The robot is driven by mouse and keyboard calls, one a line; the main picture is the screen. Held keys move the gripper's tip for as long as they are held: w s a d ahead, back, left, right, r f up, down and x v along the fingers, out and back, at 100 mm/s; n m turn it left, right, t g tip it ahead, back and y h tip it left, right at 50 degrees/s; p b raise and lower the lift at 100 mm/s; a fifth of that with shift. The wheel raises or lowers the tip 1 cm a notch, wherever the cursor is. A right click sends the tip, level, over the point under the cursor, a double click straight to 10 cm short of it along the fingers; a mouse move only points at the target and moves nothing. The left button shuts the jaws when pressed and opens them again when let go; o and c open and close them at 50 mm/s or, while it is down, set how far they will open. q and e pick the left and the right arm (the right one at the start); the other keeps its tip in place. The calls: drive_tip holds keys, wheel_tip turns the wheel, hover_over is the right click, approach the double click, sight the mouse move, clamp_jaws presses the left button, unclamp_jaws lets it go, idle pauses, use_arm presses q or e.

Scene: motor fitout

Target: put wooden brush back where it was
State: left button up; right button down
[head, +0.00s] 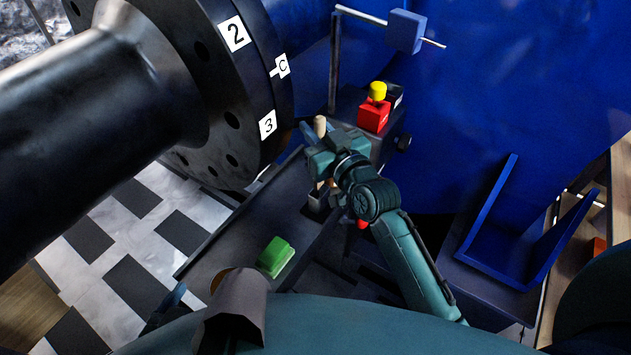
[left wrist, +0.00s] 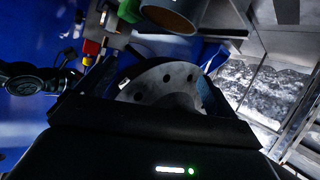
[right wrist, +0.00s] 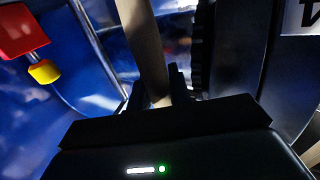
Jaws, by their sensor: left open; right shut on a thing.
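The wooden brush shows in the head view as a pale wooden handle end (head: 319,125) sticking up beside the large flange. My right gripper (head: 317,152) is shut on it above the dark bench. In the right wrist view the long pale handle (right wrist: 143,42) runs up from between the fingers (right wrist: 160,98). The brush's bristle end is not clearly visible. My left gripper (head: 167,303) is low at the left front, mostly hidden behind the body edge. In the left wrist view its fingers (left wrist: 150,92) are apart with nothing between them.
The big black shaft and flange (head: 230,120) fill the left. A green block (head: 276,256) lies on the dark bench (head: 222,252). A red box with yellow knob (head: 374,112) and a blue angled bracket (head: 520,245) are right.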

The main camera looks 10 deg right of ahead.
wheel_tip(320, 180, down, 7)
drive_tip(key=b, duration=0.1)
drive_tip(key=c, duration=1.3)
unclamp_jaws()
drive_tip(key=shift+f+b, duration=0.25)
drive_tip(key=shift+b, duration=0.05)
use_arm(q)
drive_tip(key=shift+s+a+r+t, duration=0.2)
drive_tip(key=shift+s+a+t, duration=0.1)
drive_tip(key=shift+a, duration=0.15)
use_arm(e)
drive_tip(key=shift+r, duration=0.1)
use_arm(q)
drive_tip(key=shift+w+d+f+p, duration=0.15)
drive_tip(key=shift+w+d+p, duration=0.05)
drive_tip(key=shift+p, duration=0.3)
use_arm(e)
drive_tip(key=s+f+g, duration=0.1)
drive_tip(key=s, duration=0.7)
drive_tip(key=s+d+f+m+g, duration=0.1)
drive_tip(key=s+g, duration=0.1)
drive_tip(key=s, duration=0.6)
drive_tip(key=s+d+f+g+h, duration=0.1)
drive_tip(key=s+f, duration=0.1)
drive_tip(key=s, duration=0.6)
drive_tip(key=shift+s+d+m+g, duration=0.15)
drive_tip(key=shift+s+m+g, duration=0.1)
drive_tip(key=shift+m+g, duration=0.05)
